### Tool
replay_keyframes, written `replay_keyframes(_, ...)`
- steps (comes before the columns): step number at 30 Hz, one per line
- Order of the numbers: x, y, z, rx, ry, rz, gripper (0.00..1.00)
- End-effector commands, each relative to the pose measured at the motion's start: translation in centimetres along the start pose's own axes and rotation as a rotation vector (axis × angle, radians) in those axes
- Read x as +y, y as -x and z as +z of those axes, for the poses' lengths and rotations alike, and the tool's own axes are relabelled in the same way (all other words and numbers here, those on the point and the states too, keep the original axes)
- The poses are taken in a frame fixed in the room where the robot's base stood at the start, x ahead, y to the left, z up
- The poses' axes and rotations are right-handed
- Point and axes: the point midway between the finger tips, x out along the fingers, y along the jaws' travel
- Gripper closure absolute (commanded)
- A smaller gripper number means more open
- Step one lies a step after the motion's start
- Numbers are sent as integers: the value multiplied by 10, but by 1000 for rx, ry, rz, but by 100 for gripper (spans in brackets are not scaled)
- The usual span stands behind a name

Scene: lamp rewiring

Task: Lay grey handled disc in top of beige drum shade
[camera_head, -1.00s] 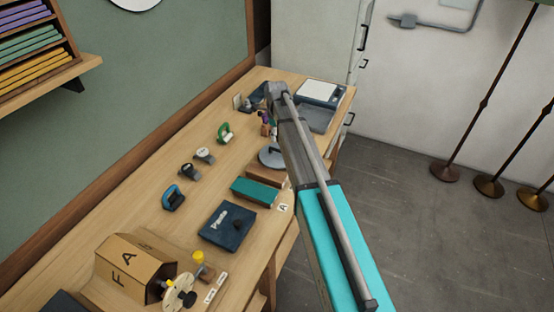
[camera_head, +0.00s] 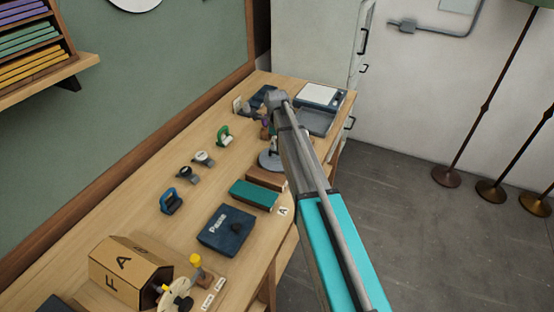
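The grey handled disc (camera_head: 268,160) is at the right side of the workbench, behind the brown block; my arm covers its right part. A small upright grey piece shows above it, and I cannot tell whether that is its handle or part of my gripper. My arm reaches in from the lower right over the bench edge, its far joint above the back half of the bench. No beige drum shade is visible.
The wooden workbench (camera_head: 150,206) also holds a dark blue pad (camera_head: 223,232), a teal block (camera_head: 254,194), a cardboard box (camera_head: 128,270), several small handled tools and a grey tray (camera_head: 316,122). Lamp stands (camera_head: 490,186) are on the floor at right.

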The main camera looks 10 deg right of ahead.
Motion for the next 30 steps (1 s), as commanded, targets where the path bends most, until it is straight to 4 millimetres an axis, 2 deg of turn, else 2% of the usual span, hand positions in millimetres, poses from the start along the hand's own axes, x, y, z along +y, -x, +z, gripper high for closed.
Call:
replay_keyframes(18, 3, -45, -6, 0, 0, 0, 40)
replay_keyframes(30, 3, -49, -6, 0, 0, 0, 40)
